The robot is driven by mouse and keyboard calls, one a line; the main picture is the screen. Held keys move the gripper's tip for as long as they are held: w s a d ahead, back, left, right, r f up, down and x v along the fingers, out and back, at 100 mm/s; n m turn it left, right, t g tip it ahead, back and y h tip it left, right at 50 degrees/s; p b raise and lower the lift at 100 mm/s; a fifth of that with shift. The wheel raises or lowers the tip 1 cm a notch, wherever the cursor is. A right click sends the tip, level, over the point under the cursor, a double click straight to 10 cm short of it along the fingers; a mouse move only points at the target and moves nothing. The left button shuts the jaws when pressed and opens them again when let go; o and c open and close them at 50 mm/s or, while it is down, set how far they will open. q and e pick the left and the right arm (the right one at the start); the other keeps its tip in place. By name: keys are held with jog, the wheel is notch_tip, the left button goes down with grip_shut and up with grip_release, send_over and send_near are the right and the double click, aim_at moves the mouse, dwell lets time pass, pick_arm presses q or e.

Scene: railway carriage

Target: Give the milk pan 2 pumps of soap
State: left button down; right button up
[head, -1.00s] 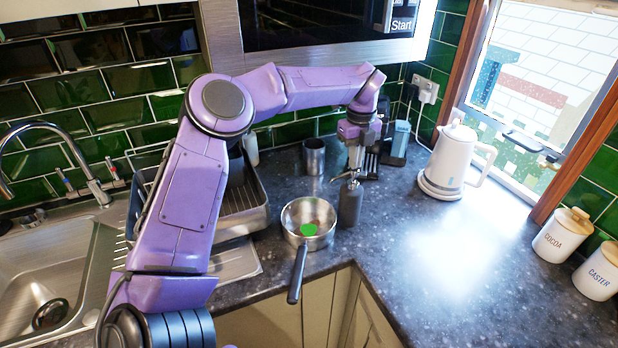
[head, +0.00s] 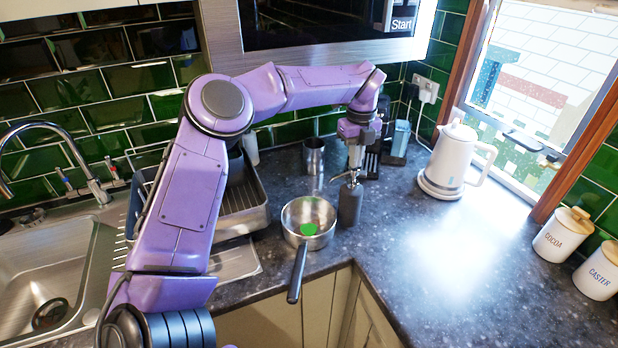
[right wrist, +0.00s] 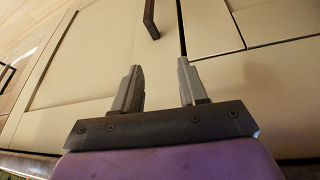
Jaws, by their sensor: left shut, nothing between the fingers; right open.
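The milk pan (head: 291,214) is a small steel pan on the dark worktop, its black handle pointing to the front edge. A green patch (head: 308,229) shows inside it. The dark grey soap dispenser (head: 349,206) stands upright just right of the pan, its nozzle pointing left toward the pan's rim. My left gripper (head: 355,165) is shut and empty, pointing down at the top of the dispenser's pump; it looks to be touching it. My right gripper (right wrist: 161,88) is open and empty in the right wrist view, in front of cream cupboard doors.
A dish rack (head: 240,208) and sink (head: 50,270) are at the left. A steel cup (head: 314,157) stands behind the pan. A white kettle (head: 455,160) and cocoa and caster jars (head: 564,236) are at the right. The worktop front right is clear.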

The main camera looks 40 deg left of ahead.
pick_arm(q)
jog(key=shift+f+b, duration=1)
jog(key=shift+f, duration=0.3)
jog(key=shift+r, duration=0.1)
jog(key=shift+r+p, duration=1.1)
jog(key=shift+r, duration=0.5)
notch_tip(320, 180, up, 6)
jog(key=p, duration=0.3)
jog(key=shift+p, duration=0.4)
